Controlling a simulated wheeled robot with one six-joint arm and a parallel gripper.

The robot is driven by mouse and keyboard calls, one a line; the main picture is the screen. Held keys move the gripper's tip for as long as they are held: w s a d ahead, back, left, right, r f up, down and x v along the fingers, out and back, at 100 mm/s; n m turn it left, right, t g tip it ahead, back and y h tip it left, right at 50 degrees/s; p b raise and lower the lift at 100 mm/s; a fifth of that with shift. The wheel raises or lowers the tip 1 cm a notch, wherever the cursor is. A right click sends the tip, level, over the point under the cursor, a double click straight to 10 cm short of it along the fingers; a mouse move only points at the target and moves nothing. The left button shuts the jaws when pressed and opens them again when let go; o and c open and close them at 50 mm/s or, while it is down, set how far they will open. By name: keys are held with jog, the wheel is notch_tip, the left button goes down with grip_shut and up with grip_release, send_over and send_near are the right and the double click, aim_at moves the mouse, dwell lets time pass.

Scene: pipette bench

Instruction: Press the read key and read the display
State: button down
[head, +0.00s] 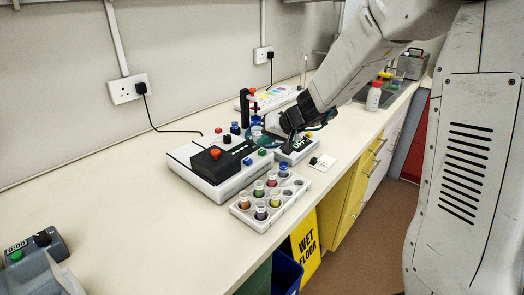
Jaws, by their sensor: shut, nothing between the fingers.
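A small grey box with a dark display (298,146) stands on the bench in the middle of the head view. Pale digits show on it, but my gripper covers part of them and I cannot read the full value. My gripper (290,134) is shut and empty, pointing down at the upper left part of this box. I cannot tell whether the fingertips touch it. The read key is not clearly visible; the gripper may hide it.
Left of the box is a white instrument (190,160) with coloured buttons. In front stands a rack (259,222) of coloured vials. A white card (322,162) lies right. A timer (35,245) reading 0:00 is at lower left.

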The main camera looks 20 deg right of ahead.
aim_at(265, 155)
jog(key=shift+r, duration=0.25)
jog(key=shift+r, duration=0.1)
notch_tip(265, 155, up, 6)
jog(key=shift+f, duration=0.1)
dwell(0.5)
dwell(0.6)
